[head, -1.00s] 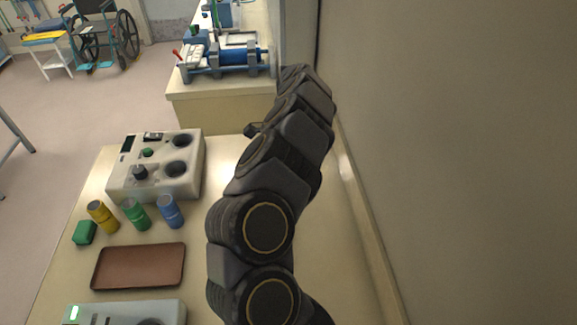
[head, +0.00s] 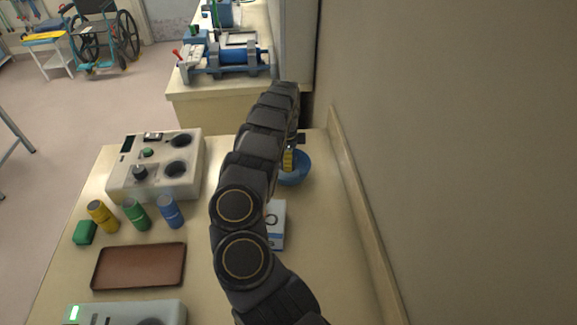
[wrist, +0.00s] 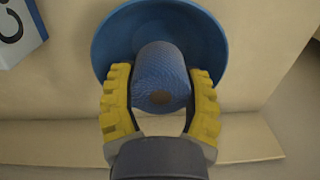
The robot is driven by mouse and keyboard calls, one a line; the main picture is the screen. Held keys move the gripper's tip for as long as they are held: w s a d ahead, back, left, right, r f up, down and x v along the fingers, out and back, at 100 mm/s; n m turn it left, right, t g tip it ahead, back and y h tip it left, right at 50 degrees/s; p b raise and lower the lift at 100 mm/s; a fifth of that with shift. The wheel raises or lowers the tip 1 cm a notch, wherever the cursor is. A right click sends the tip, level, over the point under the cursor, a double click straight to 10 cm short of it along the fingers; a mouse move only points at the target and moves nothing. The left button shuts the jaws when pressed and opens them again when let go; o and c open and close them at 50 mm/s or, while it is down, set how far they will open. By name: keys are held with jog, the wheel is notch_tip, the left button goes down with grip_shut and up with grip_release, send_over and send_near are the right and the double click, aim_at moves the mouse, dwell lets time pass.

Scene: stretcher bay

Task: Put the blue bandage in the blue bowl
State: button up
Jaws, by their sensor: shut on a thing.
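The blue bowl (wrist: 112,42) lies behind the roll in that view, and the roll overlaps the bowl's inside. I cannot tell whether the roll touches the bowl. In the head view the blue bowl (head: 298,172) is partly hidden by my arm, and the yellow of my gripper (head: 288,160) shows at its left side. The bandage is hidden there.
A white box (head: 277,224) with dark marking stands in front of the bowl, partly behind my arm. Blue (head: 171,212), green (head: 137,214) and yellow (head: 103,216) rolls stand to the left, near a brown tray (head: 139,267) and a grey device (head: 155,168). A wall rises at the right.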

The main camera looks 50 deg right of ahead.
jog(key=shift+f, duration=1.5)
jog(key=shift+f, duration=0.15)
jog(key=o, duration=0.8)
